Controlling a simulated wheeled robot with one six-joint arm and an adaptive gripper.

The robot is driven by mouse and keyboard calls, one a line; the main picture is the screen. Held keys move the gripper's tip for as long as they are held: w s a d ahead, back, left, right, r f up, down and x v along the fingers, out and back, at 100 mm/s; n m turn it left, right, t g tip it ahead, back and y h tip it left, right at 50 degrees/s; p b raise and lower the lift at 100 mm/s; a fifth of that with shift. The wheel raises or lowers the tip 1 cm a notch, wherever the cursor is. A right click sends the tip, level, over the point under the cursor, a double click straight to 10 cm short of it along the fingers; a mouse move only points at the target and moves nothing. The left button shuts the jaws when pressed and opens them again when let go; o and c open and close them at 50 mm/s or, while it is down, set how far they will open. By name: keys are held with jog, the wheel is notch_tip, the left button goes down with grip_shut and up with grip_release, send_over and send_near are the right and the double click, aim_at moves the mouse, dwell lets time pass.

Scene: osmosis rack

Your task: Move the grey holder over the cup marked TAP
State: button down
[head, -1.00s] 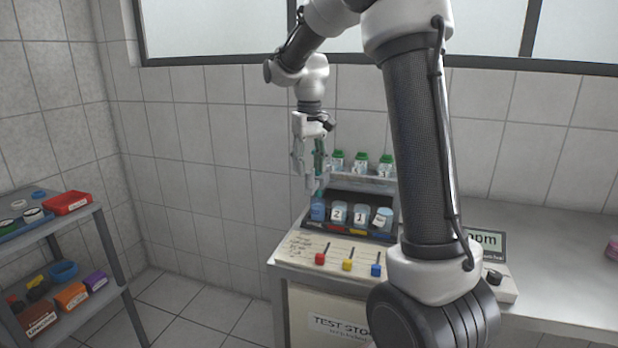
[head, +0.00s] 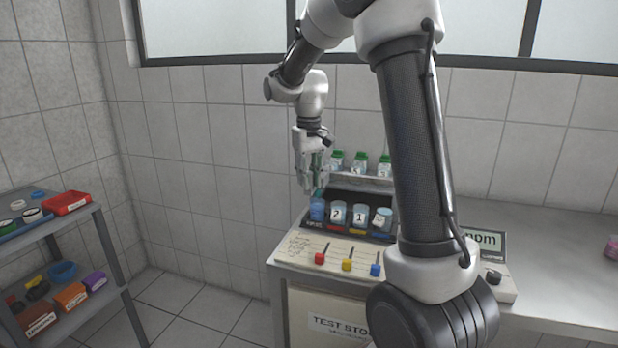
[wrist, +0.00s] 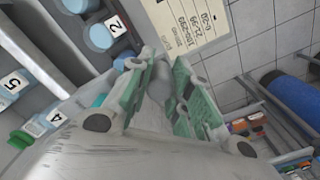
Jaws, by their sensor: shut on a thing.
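My gripper (head: 313,186) hangs above the left end of the dark cup rack (head: 345,234), just over a blue cup (head: 317,211). It is shut on the grey holder (wrist: 160,78), which shows between the green finger pads in the wrist view. The holder is mostly hidden by the fingers in the head view. To the right of the blue cup stand cup 2 (head: 338,214), cup 1 (head: 360,216) and a pale cup (head: 382,219) with a tilted label. I cannot read TAP on any cup.
Green-capped bottles (head: 361,162) stand on a ledge behind the cups. Red, yellow and blue knobs (head: 347,265) stand on the panel in front. A meter (head: 484,240) is to the right. A shelf unit (head: 75,226) with bins stands at the far left.

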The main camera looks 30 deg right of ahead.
jog(key=shift+s+d, duration=0.1)
jog(key=s+d, duration=1.4)
jog(key=s, duration=0.1)
jog(key=shift+d, duration=0.4)
jog(key=c, duration=1.3)
grip_release()
jog(key=shift+s+d, duration=0.1)
jog(key=shift+o, duration=0.2)
notch_tip(320, 180, up, 12)
